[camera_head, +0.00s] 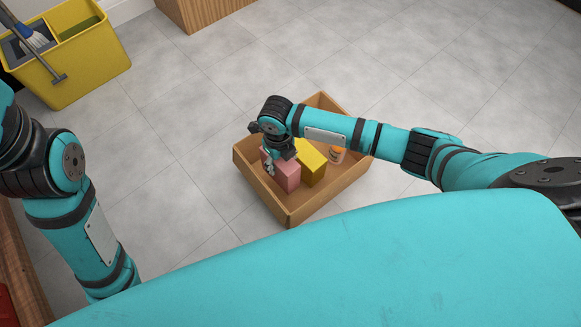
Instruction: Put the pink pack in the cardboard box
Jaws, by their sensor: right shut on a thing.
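The cardboard box (290,214) stands open on the tiled floor in front of me. The pink pack (288,176) is inside the box's walls as seen from above, at its left part. My right gripper (269,168) reaches down over the box and is shut on the pink pack at its left side. I cannot tell whether the pack touches the box floor. My left arm shows at the left edge; its gripper is out of view.
A yellow pack (311,163) is in the box beside the pink pack, and a small orange-topped container (337,155) is at its right. A yellow mop bucket (75,62) stands at the upper left. The grey floor around the box is mostly clear.

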